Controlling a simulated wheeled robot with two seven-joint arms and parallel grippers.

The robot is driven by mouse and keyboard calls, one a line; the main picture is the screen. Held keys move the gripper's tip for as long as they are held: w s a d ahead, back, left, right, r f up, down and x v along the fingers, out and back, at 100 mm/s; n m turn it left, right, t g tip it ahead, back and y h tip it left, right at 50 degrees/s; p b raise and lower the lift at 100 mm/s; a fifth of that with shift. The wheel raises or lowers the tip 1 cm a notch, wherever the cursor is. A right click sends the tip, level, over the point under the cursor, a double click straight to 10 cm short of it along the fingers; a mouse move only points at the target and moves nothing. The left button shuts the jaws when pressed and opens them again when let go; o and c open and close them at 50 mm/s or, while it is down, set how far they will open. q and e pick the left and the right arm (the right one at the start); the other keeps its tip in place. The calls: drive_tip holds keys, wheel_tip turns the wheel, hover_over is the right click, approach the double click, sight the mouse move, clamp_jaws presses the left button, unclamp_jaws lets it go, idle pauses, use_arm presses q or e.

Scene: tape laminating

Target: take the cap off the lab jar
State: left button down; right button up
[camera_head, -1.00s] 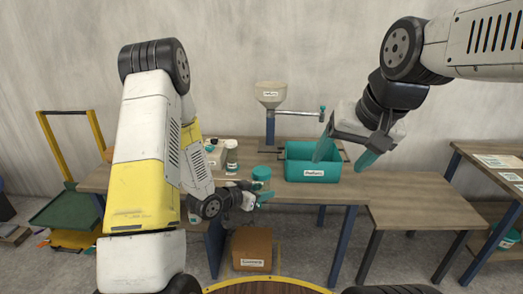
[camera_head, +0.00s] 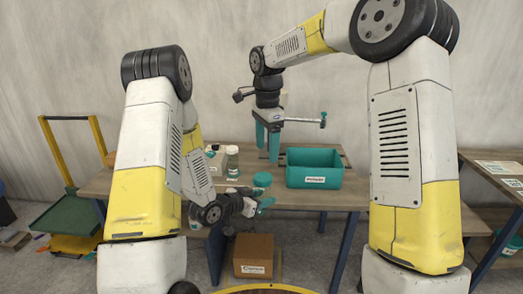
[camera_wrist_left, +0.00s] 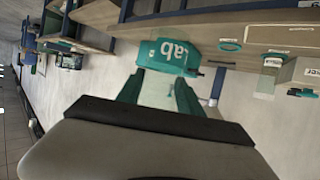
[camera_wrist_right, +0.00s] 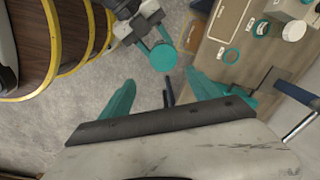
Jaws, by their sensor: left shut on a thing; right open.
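The lab jar's round teal cap (camera_head: 262,179) shows in the head view at my left gripper (camera_head: 264,203). My left gripper is shut on the jar, whose lower body is mostly hidden by the fingers. In the left wrist view, a teal part of the jar (camera_wrist_left: 168,56) with the letters "ab" shows at the teal fingertips. My right gripper (camera_head: 267,156) points down, open and empty, above the cap in the picture. In the right wrist view, the cap (camera_wrist_right: 163,57) faces the camera, beyond and between the open fingers, apart from them.
A teal bin (camera_head: 314,178) stands on the workbench right of the jar. A white bottle (camera_head: 233,163) and a pale box (camera_head: 215,160) stand at the left. A stand with a side bar (camera_head: 303,119) rises behind my right gripper. A cardboard box (camera_head: 253,255) sits below.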

sight(262, 176)
drive_tip(key=shift+w+a+f+m, duration=0.3)
drive_tip(key=shift+a+f, duration=0.1)
drive_tip(key=shift+f, duration=0.15)
drive_tip(key=shift+w+a+f+m, duration=0.3)
drive_tip(key=shift+a+f, duration=0.1)
drive_tip(key=shift+f, duration=0.15)
wheel_tip(262, 176, down, 8)
drive_tip(key=shift+r, duration=0.15)
